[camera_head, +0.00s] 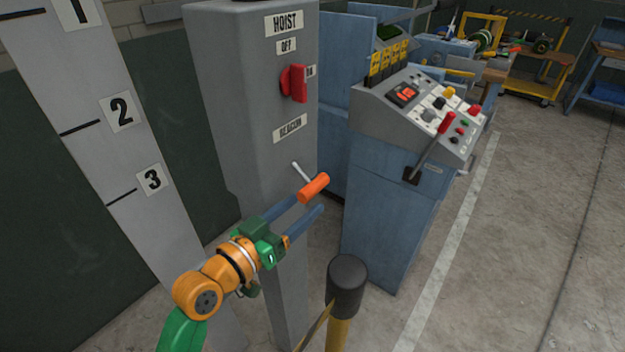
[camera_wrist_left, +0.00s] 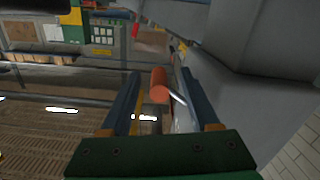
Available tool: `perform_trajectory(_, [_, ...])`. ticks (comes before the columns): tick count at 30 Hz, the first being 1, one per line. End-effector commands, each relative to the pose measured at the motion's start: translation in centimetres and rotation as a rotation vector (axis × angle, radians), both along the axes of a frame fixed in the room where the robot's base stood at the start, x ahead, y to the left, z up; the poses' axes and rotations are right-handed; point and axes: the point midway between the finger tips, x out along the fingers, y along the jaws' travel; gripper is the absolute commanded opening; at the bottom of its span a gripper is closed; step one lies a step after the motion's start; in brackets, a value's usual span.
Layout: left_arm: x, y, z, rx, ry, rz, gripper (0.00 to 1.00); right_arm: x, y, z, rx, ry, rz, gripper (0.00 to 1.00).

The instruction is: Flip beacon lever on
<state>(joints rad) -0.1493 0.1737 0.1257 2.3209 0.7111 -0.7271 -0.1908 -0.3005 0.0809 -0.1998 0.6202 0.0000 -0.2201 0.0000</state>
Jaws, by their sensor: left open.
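The beacon lever has an orange cylindrical handle (camera_head: 313,188) on a thin metal rod, sticking out of the grey post (camera_head: 248,130) under a label reading BEACON (camera_head: 290,128). My left gripper (camera_head: 308,208) is open, its two blue fingers pointing at the handle from below and left. In the left wrist view the handle (camera_wrist_left: 160,86) shows between the fingers, near the right one; I cannot tell whether they touch. A red rotary switch (camera_head: 294,83) sits higher on the post, under the HOIST label. My right gripper is not in view.
A black-topped yellow post (camera_head: 346,285) stands in front, right of my left gripper. A blue console (camera_head: 390,215) with a red-handled lever and several buttons stands to the right. A grey numbered board (camera_head: 100,115) is at left.

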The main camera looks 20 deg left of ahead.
Motion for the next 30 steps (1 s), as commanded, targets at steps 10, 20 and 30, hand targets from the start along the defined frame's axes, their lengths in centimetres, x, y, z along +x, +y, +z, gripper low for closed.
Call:
perform_trajectory(10, [4.6, -1.6, 2.3, -0.022, -0.057, -0.004, 0.62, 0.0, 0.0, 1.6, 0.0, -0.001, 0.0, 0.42])
perform_trajectory(20, [6.7, -2.4, 1.8, -0.017, -0.055, -0.004, 0.62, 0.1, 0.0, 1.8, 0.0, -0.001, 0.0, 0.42])
perform_trajectory(30, [6.7, -2.3, 1.8, -0.017, -0.054, -0.003, 0.0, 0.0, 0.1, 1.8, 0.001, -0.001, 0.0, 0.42])
